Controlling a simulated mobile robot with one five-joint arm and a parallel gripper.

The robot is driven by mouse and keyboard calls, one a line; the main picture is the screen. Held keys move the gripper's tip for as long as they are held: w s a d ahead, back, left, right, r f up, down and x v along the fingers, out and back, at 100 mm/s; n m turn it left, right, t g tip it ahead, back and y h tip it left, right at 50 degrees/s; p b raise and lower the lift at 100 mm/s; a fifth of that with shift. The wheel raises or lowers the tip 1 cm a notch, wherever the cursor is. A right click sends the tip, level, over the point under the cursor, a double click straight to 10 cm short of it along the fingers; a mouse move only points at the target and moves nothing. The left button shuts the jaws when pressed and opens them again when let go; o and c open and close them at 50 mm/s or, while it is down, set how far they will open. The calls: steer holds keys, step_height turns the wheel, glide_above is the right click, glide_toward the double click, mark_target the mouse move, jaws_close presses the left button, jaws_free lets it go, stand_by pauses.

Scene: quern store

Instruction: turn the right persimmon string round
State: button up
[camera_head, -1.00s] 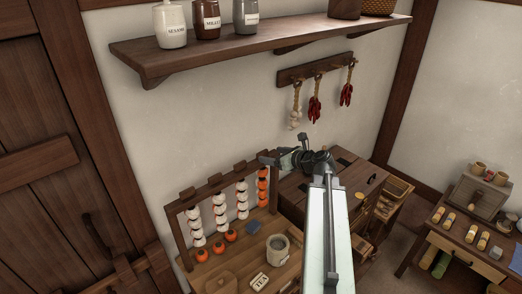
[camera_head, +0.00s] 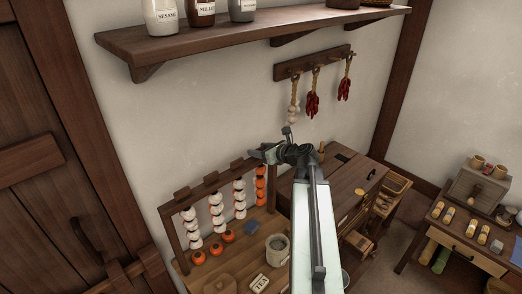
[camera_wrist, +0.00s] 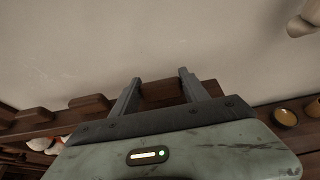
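The right persimmon string (camera_head: 260,186) hangs at the right end of a dark wooden rack (camera_head: 172,232). Its fruits show orange, while the strings to its left, such as the one beside it (camera_head: 239,198), show mostly white. My gripper (camera_head: 254,153) is at the rack's top bar, just above the right string. In the wrist view my gripper (camera_wrist: 157,78) is open, with a wooden block of the rack (camera_wrist: 162,92) showing between its fingers. No string shows between them there. Whether the fingers touch the rack, I cannot tell.
Loose persimmons (camera_head: 228,236), a grey pot (camera_head: 277,247) and a TEA label (camera_head: 260,283) are below the rack. A dark chest (camera_head: 345,180) stands to the right. The wall is close behind, with garlic (camera_head: 293,105), chilli bunches (camera_head: 312,100) and a jar shelf (camera_head: 200,42) above.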

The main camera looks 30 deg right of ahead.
steer(key=shift+c, duration=1.1)
steer(key=shift+d+y, duration=0.1)
steer(key=shift+y, duration=0.2)
steer(key=shift+n, duration=0.3)
steer(key=n+y, duration=0.1)
steer(key=n+g+y, duration=0.1)
steer(key=y, duration=0.1)
steer(key=shift+w+d+n, duration=0.15)
steer(key=shift+w+n, duration=0.05)
steer(key=shift+n, duration=0.2)
steer(key=n+g+y, duration=0.2)
steer(key=y, duration=0.1)
steer(key=shift+n, duration=0.4)
steer(key=n+g+y, duration=0.3)
steer(key=n, duration=0.1)
steer(key=shift+s+a+n+g+y, duration=0.1)
steer(key=shift+n+g+y, duration=0.2)
steer(key=shift+n+g, duration=0.35)
steer(key=shift+s+a+n+g+y, duration=0.1)
steer(key=shift+n+g+y, duration=0.3)
steer(key=shift+g, duration=0.35)
steer(key=shift+f, duration=0.1)
